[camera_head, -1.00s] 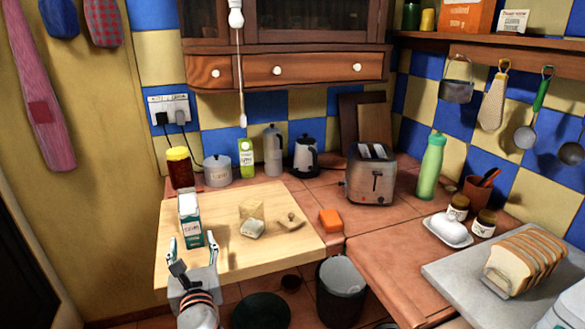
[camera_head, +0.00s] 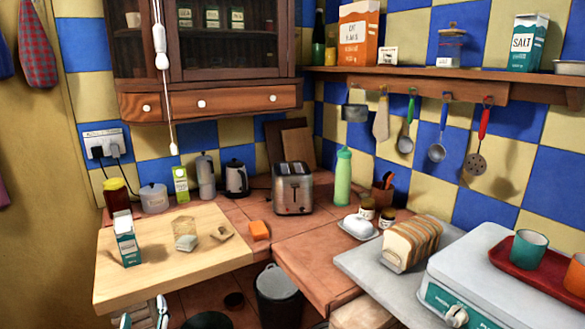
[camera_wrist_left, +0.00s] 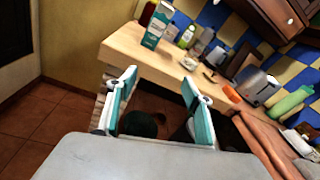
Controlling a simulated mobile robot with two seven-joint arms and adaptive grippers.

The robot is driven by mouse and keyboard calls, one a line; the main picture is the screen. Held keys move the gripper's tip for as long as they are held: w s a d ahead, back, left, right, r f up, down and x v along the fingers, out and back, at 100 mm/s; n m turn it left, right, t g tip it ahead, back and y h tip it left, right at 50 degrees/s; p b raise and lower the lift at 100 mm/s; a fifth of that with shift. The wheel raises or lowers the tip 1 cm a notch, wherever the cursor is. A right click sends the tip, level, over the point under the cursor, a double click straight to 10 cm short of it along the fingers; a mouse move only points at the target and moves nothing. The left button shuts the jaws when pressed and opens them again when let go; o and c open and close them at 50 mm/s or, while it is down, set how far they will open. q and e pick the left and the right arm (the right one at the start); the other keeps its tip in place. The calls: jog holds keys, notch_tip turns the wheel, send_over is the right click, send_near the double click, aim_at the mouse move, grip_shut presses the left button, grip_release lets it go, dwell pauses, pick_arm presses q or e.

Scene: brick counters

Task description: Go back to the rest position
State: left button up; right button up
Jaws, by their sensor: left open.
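My left gripper (camera_head: 144,316) shows at the bottom edge of the head view, below the front edge of the wooden board counter (camera_head: 112,284). In the left wrist view its two teal-lined fingers (camera_wrist_left: 157,98) are spread wide with nothing between them. A teal and white carton (camera_head: 127,239) stands upright on the board, apart from the gripper; it also shows in the left wrist view (camera_wrist_left: 157,27). My right gripper is not in view.
On the board are a jar (camera_head: 185,236) and small pieces of food. A toaster (camera_head: 293,188), orange block (camera_head: 259,230), sliced loaf (camera_head: 410,243) and scale (camera_head: 475,280) stand to the right. A bin (camera_head: 277,295) stands on the floor below. The floor at left in the wrist view is clear.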

pick_arm(q)
jog(key=s+d+f+n+g+h, duration=0.1)
jog(key=s+d+f+n+h, duration=0.3)
jog(key=f, duration=0.4)
jog(key=s+d+f+n+g+h, duration=0.1)
jog(key=s+d+f+n+h, duration=0.2)
jog(key=f+n, duration=0.45)
jog(key=s+d+f+n+g+h, duration=0.1)
jog(key=s+d+f+n, duration=0.2)
jog(key=s+f+n, duration=0.2)
jog(key=s+d+f+n+g+h, duration=0.1)
jog(key=s+d+f+n+h, duration=0.1)
jog(key=s+f+n, duration=0.4)
jog(key=s+d, duration=0.1)
jog(key=s, duration=0.2)
jog(key=shift+f+n+g, duration=0.2)
jog(key=shift+n+g, duration=0.1)
jog(key=shift+n, duration=0.05)
jog(key=shift+o, duration=0.5)
jog(key=shift+a, duration=0.1)
